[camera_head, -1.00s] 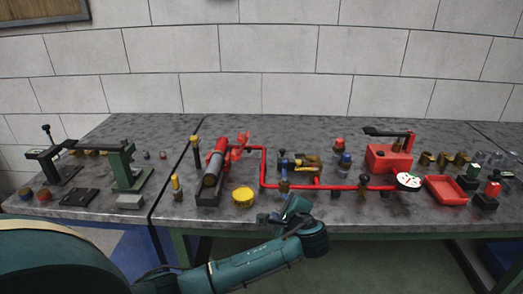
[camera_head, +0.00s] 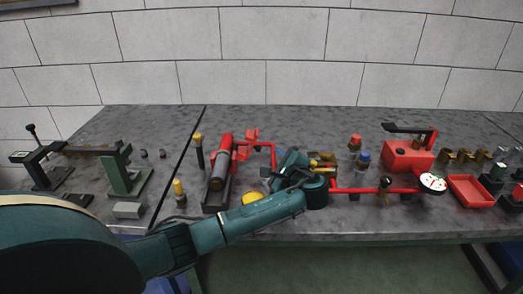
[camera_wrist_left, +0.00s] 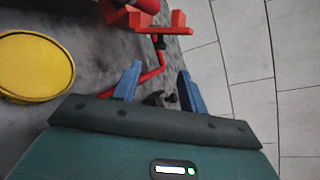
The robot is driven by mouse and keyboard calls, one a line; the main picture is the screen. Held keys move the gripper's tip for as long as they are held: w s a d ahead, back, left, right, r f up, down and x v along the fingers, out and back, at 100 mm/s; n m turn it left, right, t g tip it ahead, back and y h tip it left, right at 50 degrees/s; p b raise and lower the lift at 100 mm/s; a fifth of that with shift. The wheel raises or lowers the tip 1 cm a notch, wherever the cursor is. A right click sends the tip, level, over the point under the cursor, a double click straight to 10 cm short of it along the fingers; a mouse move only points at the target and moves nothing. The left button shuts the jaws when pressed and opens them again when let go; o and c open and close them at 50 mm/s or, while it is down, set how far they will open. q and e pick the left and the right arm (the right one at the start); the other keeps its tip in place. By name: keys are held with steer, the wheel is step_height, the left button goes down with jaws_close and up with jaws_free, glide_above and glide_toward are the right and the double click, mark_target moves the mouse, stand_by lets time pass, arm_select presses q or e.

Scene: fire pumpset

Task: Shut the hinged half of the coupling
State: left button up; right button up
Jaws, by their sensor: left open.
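The red coupling (camera_head: 246,142) is at the end of the red cylinder (camera_head: 224,150) on the bench, its hinged half apparently swung up and open. In the left wrist view, red parts that appear to be the coupling (camera_wrist_left: 150,18) show at the top, beyond the fingertips. My left gripper (camera_head: 280,168) is over the bench, to the right of and nearer than the coupling; its wrist hides part of the red pipework. In the wrist view, the open fingers (camera_wrist_left: 158,82) hold nothing, with a red pipe (camera_wrist_left: 152,75) showing beyond them. My right gripper is out of view.
A yellow round cap (camera_head: 252,198) lies beside my left forearm; it is large in the wrist view (camera_wrist_left: 35,65). The red pipe (camera_head: 350,190) runs right towards a white gauge (camera_head: 432,183). A red hand pump (camera_head: 408,155) stands farther right. Bench behind the coupling is clear.

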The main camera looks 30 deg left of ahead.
mark_target(251, 145)
arm_select(q)
steer(key=x, duration=0.9)
steer(key=shift+w+a+f, duration=0.1)
steer(key=shift+w+a, duration=0.1)
steer(key=shift+a, duration=0.1)
jaws_close()
